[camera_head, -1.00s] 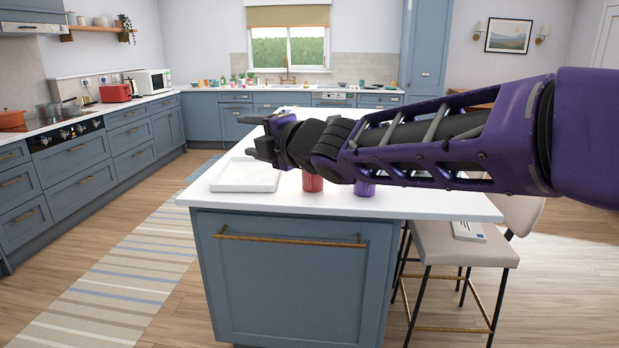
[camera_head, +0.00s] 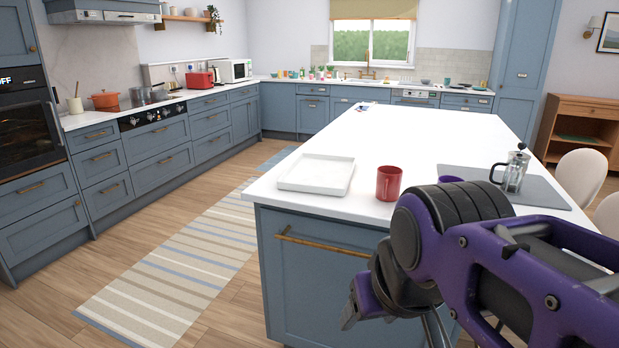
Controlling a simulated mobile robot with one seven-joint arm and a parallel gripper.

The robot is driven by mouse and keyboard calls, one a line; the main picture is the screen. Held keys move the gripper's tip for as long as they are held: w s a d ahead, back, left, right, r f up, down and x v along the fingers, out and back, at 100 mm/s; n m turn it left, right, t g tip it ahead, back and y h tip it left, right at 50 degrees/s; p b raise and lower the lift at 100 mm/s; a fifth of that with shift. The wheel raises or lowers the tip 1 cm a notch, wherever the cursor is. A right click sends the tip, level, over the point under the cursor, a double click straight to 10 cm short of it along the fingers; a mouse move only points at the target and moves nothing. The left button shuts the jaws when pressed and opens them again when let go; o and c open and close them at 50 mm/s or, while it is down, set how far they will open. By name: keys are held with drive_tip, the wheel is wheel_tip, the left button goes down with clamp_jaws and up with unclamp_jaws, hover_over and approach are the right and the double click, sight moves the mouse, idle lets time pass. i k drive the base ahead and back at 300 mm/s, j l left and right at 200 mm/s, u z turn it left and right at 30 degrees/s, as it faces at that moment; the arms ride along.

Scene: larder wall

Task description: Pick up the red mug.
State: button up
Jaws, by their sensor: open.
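The red mug (camera_head: 389,184) stands upright on the white island worktop, near its front edge. My gripper (camera_head: 362,318) is low in front of the island, below the worktop level in the picture and apart from the mug. One finger shows clearly, and the rest is partly hidden behind my purple and black wrist. The gripper is open with nothing seen in it.
A white tray (camera_head: 317,174) lies left of the mug. A purple mug (camera_head: 451,180) is partly hidden behind my arm. A glass press (camera_head: 514,170) stands on a grey mat (camera_head: 548,189) at the right. The worktop (camera_head: 420,130) behind is mostly clear.

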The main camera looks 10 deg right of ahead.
sight(389, 177)
drive_tip(key=i+z, duration=0.35)
drive_tip(key=i+j+z, duration=0.15)
drive_tip(key=i+z, duration=0.2)
drive_tip(key=i, duration=0.1)
